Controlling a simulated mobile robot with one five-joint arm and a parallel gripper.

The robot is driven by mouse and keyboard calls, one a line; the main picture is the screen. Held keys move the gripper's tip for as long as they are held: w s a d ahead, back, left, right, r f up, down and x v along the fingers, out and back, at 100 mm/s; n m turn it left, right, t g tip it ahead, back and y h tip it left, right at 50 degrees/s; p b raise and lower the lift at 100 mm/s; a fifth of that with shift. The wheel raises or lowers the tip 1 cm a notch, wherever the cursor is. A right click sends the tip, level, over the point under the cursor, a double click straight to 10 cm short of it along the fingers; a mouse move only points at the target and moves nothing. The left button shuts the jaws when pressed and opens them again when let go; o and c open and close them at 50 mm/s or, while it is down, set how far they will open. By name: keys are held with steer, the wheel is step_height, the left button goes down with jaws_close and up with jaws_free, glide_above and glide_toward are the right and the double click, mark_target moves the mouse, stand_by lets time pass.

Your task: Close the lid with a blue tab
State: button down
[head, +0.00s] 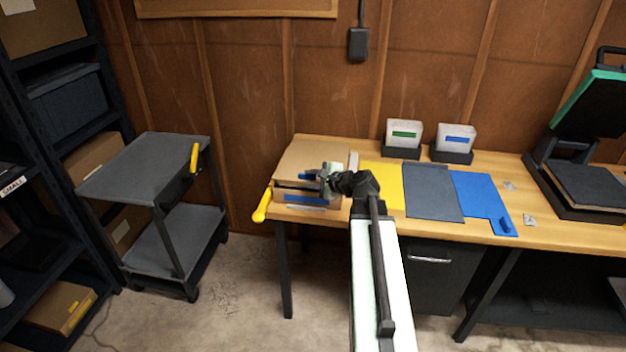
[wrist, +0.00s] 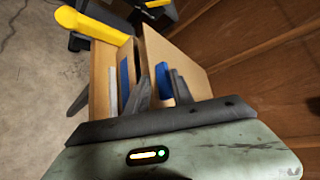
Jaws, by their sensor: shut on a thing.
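A cardboard box (head: 284,195) with a blue strip on its front stands at the left end of the workbench. Its brown lid (head: 312,158) lies over it with a dark gap at the front, so it is not fully down. The blue tab (head: 306,176) sits at the lid's front edge. My gripper (head: 322,182) is at the front of the lid, shut on the tab. In the wrist view, the tab (wrist: 162,78) shows between my two fingers (wrist: 160,88), beside the lid (wrist: 172,58). The blue strip (wrist: 124,75) is to the left. My fingers hide part of the tab.
A yellow handle (head: 263,205) sticks out at the bench's left end. Yellow (head: 382,182), grey (head: 432,192) and blue (head: 482,197) sheets lie right of the box. A grey cart (head: 145,170) stands left; a press (head: 585,185) stands far right.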

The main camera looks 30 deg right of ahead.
steer(key=shift+s+d+f, duration=0.1)
steer(key=shift+f, duration=0.05)
steer(key=c, duration=1.3)
jaws_free()
